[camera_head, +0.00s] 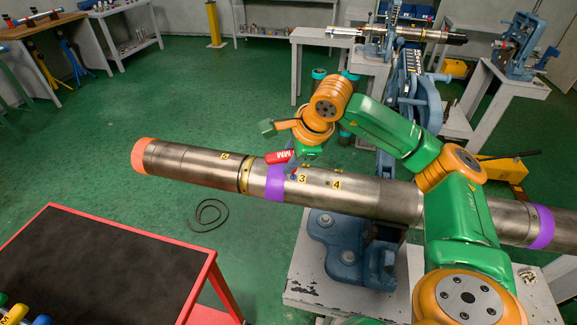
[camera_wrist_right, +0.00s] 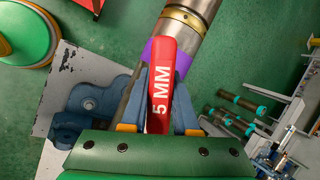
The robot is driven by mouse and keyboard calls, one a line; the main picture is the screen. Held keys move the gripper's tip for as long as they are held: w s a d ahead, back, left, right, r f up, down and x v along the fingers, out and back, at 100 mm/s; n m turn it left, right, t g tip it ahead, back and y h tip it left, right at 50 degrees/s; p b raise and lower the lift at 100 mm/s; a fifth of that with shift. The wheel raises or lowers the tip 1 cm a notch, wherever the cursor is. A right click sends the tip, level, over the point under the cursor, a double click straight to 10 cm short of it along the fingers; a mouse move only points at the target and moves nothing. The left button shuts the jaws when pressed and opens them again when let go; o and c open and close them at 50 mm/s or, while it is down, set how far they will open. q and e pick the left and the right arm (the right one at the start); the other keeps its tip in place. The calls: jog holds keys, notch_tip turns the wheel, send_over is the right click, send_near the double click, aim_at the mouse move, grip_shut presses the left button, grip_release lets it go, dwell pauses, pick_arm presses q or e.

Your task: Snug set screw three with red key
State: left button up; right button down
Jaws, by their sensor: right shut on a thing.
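The steel pipe (camera_head: 380,198) lies across the head view in a blue vise, with an orange left end and a purple band (camera_head: 275,188). Yellow tags marked 3 (camera_head: 302,179) and 4 (camera_head: 337,184) sit on its top. My right gripper (camera_head: 293,160) is shut on the red key (camera_head: 278,157) just above the pipe, beside tag 3. In the right wrist view, the red key (camera_wrist_right: 162,85) reads "5 MM" and lies between the blue fingers of the gripper (camera_wrist_right: 159,108). The key's tip and the set screw are hidden or too small to tell. My left gripper is out of view.
A black-topped red cart (camera_head: 95,270) stands at lower left, with several coloured handles (camera_head: 20,315) at its near edge. The blue vise (camera_head: 350,245) stands on a worn white bench (camera_head: 305,290). A dark loop (camera_head: 208,214) lies on the green floor.

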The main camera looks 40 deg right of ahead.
jog(key=shift+f+m+t+b, duration=0.25)
jog(key=shift+m+t+b, duration=0.15)
jog(key=shift+m+b, duration=0.8)
jog(key=shift+r+m+h, duration=0.15)
jog(key=shift+m+h, duration=0.15)
jog(key=shift+r, duration=0.1)
jog(key=m+b, duration=0.1)
jog(key=m+h+b, duration=0.1)
jog(key=m+t+b, duration=0.1)
jog(key=m+b, duration=0.1)
jog(key=shift+f, duration=0.3)
jog(key=shift+m+t+h, duration=0.3)
jog(key=shift+m, duration=0.3)
jog(key=shift+r+m+b, duration=0.2)
jog(key=shift+m+b, duration=0.1)
jog(key=shift+r+h, duration=0.1)
jog(key=shift+h, duration=0.2)
